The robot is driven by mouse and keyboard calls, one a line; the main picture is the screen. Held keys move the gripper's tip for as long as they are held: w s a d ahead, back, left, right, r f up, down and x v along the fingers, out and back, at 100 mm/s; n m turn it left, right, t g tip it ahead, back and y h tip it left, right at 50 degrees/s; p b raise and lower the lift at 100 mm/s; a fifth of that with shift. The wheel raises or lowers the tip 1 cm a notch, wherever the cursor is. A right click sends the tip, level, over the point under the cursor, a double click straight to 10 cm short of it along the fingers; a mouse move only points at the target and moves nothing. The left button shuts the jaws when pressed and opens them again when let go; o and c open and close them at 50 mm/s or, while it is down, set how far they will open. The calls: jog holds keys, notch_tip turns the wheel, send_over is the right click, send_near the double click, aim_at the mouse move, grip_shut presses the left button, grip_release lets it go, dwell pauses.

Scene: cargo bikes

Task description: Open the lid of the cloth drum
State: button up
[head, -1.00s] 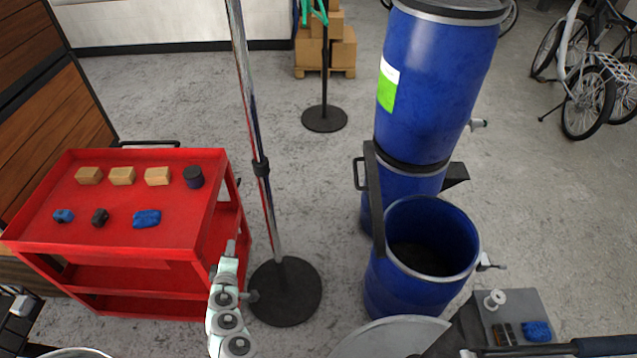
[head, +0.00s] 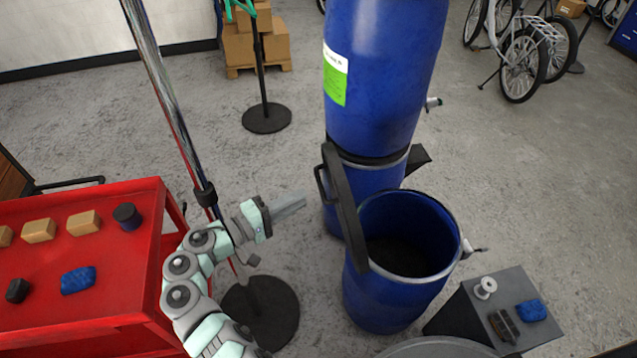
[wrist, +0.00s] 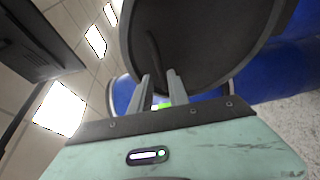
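A blue drum (head: 388,303) stands open at the top, with a dark inside. Its dark round lid (head: 346,212) stands nearly upright at the left rim, seen almost edge-on, with a black handle (head: 320,186) on its left face. In the wrist view the lid (wrist: 190,28) is a large dark disc in front of the fingers, with a handle on it.
A tall blue drum (head: 375,70) with a green label rises behind the open drum. A metal pole on a round black base (head: 262,318) stands close by my arm. A red cart (head: 110,250) is at left. A small stand (head: 505,300) with a spool is at right.

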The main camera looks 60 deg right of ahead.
aim_at(321, 186)
jog(key=x, duration=0.7)
jog(key=shift+s+d+p, duration=0.1)
jog(key=shift+d+p, duration=0.2)
jog(key=shift+c, duration=0.2)
grip_shut()
dwell(0.8)
